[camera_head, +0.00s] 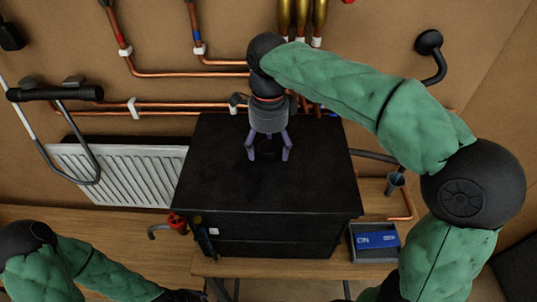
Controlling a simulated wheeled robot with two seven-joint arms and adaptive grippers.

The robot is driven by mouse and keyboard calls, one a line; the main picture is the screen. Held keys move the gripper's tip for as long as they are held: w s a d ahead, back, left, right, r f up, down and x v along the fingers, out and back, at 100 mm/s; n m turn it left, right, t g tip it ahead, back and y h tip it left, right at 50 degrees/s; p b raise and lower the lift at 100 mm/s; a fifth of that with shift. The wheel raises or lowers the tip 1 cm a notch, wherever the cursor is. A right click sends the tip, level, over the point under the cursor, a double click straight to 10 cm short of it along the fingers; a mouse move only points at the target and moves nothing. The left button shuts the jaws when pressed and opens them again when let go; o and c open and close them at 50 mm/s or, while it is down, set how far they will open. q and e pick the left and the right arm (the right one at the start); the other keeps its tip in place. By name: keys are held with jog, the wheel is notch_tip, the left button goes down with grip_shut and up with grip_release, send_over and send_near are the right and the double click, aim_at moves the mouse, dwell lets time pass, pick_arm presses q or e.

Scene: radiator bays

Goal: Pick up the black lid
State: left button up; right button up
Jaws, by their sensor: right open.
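The black lid (320,170) is the wide flat top of a dark box standing on the wooden bench. A small dark shape (268,148), perhaps its knob, shows between the fingers of my right gripper (268,155). That gripper points down over the rear middle of the lid, its purple fingers spread open around the dark shape. Whether the fingers touch it cannot be told. My left arm shows at the lower left; its gripper is out of view.
A grey tray with a blue box (377,240) sits right of the black box. A red valve (177,221) and tools are at its front left. A white radiator (125,175) stands at the left, with copper pipes (165,108) along the wall behind.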

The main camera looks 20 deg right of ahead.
jog(key=shift+a+f, duration=0.1)
jog(key=shift+f, duration=0.05)
grip_shut()
